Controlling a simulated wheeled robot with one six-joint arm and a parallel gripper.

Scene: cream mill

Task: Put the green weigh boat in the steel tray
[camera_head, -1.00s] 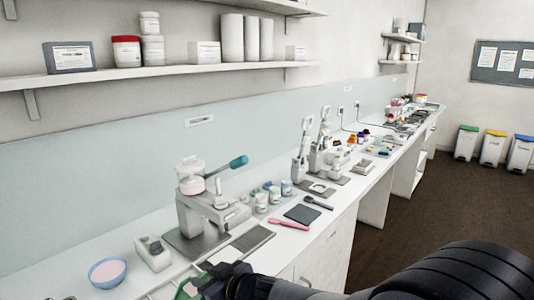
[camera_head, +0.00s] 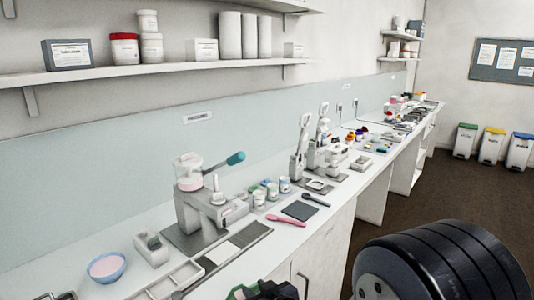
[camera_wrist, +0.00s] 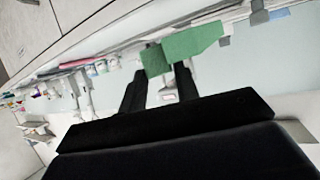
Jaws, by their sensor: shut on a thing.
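My gripper (camera_wrist: 160,78) is shut on the green weigh boat (camera_wrist: 193,41), which sticks out past the fingertips in the wrist view. In the head view the weigh boat (camera_head: 240,293) shows only as a small green patch at the bottom edge, beside my dark gripper (camera_head: 268,291). Both are mostly cut off there, in front of the bench. A shallow pale grey tray with raised rims (camera_head: 172,283) lies on the bench to the left of my gripper; it may be the steel tray, but I cannot be sure. Its near end is cut off.
A blue bowl with pink contents (camera_head: 106,267) and a small white device (camera_head: 151,248) stand left. A lever press (camera_head: 205,212) stands behind the tray. A pink tool (camera_head: 288,221), a dark pad (camera_head: 300,211) and small jars (camera_head: 272,190) lie further right.

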